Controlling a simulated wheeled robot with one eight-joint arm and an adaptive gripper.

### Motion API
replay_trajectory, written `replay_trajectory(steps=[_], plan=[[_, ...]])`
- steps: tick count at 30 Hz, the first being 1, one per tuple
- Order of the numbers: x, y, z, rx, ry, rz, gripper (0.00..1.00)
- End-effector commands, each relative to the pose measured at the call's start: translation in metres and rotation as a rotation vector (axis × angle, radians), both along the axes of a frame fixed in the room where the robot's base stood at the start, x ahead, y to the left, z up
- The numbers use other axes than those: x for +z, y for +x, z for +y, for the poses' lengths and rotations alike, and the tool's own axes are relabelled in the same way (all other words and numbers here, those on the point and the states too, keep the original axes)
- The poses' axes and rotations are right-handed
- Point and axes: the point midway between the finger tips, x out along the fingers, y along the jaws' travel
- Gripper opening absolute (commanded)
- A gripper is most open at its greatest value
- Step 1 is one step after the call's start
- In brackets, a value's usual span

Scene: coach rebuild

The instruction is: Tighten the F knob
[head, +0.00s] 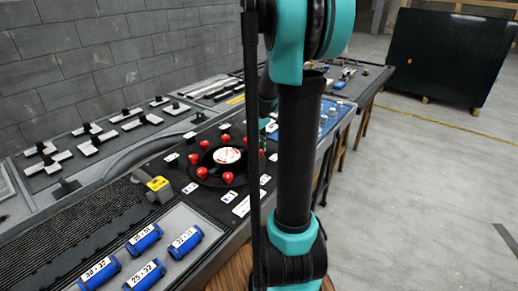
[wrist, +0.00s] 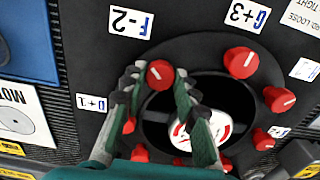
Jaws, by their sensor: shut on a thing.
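The F knob (wrist: 159,72) is a red round knob with a white line on its top, beside the white label F-2 (wrist: 131,21) in the wrist view. My gripper (wrist: 160,79) has its green and grey fingers on both sides of this knob, shut on it. The knob sits at the rim of a black ring (wrist: 206,45) with a red-and-white dial (wrist: 196,131) inside. In the head view the ring (head: 205,178) shows several red knobs, but my arm hides my gripper and the F knob.
Other red knobs (wrist: 241,62) stand around the ring close to my fingers. Blue labelled cylinders (head: 145,238) lie in a tray at the front of the bench. A yellow-topped grey block (head: 158,184) is left of the ring. The floor (head: 420,200) at right is open.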

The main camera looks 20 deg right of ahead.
Motion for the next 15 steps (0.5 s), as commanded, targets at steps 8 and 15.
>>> replay_trajectory(steps=[8, 15], plan=[[0.0001, 0.0001, -0.0001, -0.026, 0.000, 0.000, 0.00], [0.0001, 0.0001, -0.0001, -0.146, 0.000, 0.000, 0.00]])
